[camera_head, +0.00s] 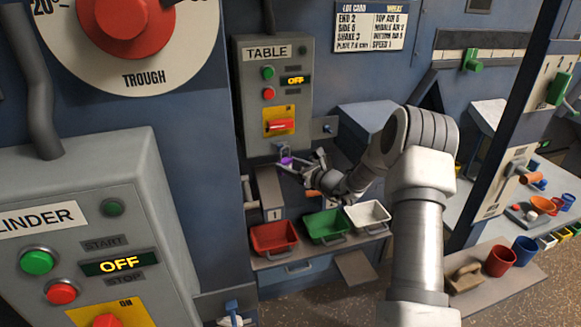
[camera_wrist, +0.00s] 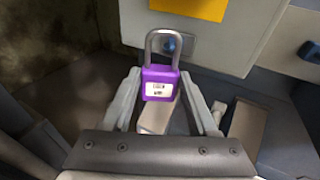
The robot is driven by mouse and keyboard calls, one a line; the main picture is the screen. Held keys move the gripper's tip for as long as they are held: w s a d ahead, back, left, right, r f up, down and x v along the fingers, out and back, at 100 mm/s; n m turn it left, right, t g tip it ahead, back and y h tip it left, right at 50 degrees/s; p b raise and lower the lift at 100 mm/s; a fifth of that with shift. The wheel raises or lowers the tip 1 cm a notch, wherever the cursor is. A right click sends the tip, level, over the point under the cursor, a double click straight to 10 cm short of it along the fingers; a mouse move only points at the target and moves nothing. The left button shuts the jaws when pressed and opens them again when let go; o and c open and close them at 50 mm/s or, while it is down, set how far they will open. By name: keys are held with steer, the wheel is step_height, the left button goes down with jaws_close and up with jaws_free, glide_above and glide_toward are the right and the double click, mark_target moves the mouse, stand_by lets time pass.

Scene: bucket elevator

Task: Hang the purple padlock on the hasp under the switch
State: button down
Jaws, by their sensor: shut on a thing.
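The purple padlock (camera_wrist: 159,84) is upright between the fingertips of my gripper (camera_wrist: 160,76), which is shut on its body. Its silver shackle points up and away. In the head view the padlock (camera_head: 287,161) is small, just under the TABLE box (camera_head: 273,80). The red switch (camera_head: 280,126) sits on a yellow plate; the plate's lower edge (camera_wrist: 190,8) shows in the wrist view. A small grey plate with a blue round part (camera_wrist: 172,46), likely the hasp, is under it. The shackle overlaps this plate; I cannot tell whether it is around or in front of it.
Red (camera_head: 274,239), green (camera_head: 326,225) and white (camera_head: 367,215) bins stand on a ledge below my gripper. A dark blue knob (camera_head: 327,128) sticks out right of the TABLE box. The grey CYLINDER box (camera_head: 80,240) stands at near left. A dark post (camera_head: 505,130) stands at right.

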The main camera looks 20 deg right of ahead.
mark_target(290, 165)
steer(key=shift+w+b, duration=0.55)
steer(key=shift+w, duration=0.9)
steer(key=shift+f+b, duration=0.8)
steer(key=shift+b, duration=0.1)
steer(key=shift+c, duration=0.5)
jaws_free()
steer(key=s+b, duration=0.2)
steer(key=s, duration=0.8)
steer(key=shift+f, duration=0.3)
stand_by(0.5)
